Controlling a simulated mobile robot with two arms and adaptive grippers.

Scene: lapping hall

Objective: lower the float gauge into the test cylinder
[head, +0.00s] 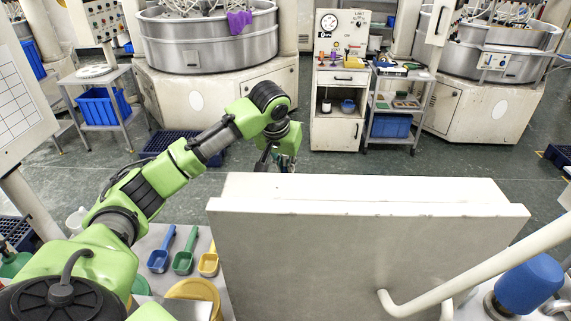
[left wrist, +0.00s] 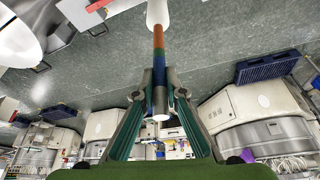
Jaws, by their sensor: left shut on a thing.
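My left gripper (head: 278,160) is in the head view at the end of the green arm, just beyond the back edge of a white panel. Its fingertips are partly hidden there. In the left wrist view the left gripper (left wrist: 160,92) is shut on the float gauge (left wrist: 158,52), a thin rod with orange, blue and green bands. A wider white part is at the rod's far end, at the top of the picture. I cannot make out the test cylinder in either view; the panel hides part of the work area. My right gripper is not in view.
The big white panel (head: 365,260) with a pale bent handle blocks the front middle. Blue, green and yellow scoops (head: 184,252) lie on the bench at left. A blue rounded object (head: 530,283) is at right. Machines, carts and a gauge cabinet (head: 340,100) stand behind, across open floor.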

